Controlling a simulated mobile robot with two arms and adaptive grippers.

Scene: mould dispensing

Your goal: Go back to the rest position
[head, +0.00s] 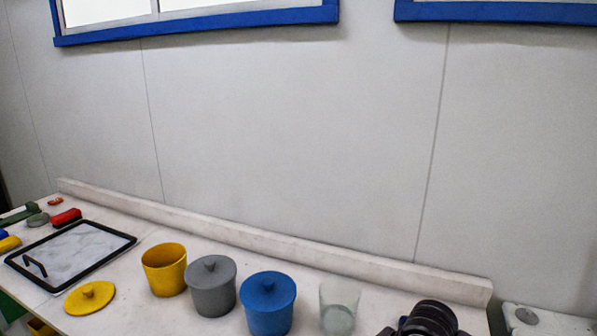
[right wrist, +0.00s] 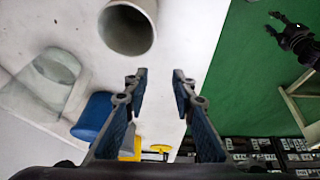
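My right gripper (right wrist: 158,78) is open, with nothing between its fingers. Its dark arm part (head: 430,318) shows at the bottom of the head view, right of the clear glass (head: 339,308). A dark gripper (right wrist: 281,23), apparently my left one, shows over the green floor in the right wrist view, its fingers apart and empty. It is not in the head view. The yellow pot (head: 165,272) is open, and its yellow lid (head: 90,298) lies on the table. The grey pot (head: 211,290) and blue pot (head: 268,306) have lids on.
A grey hollow cylinder (right wrist: 128,28) stands beyond my right gripper's fingertips. A black-framed tray (head: 72,252) lies at the table's left, near a red block (head: 65,217). A raised ledge (head: 270,243) runs along the back. Dark shelving with boxes (right wrist: 260,152) is at lower right in the wrist view.

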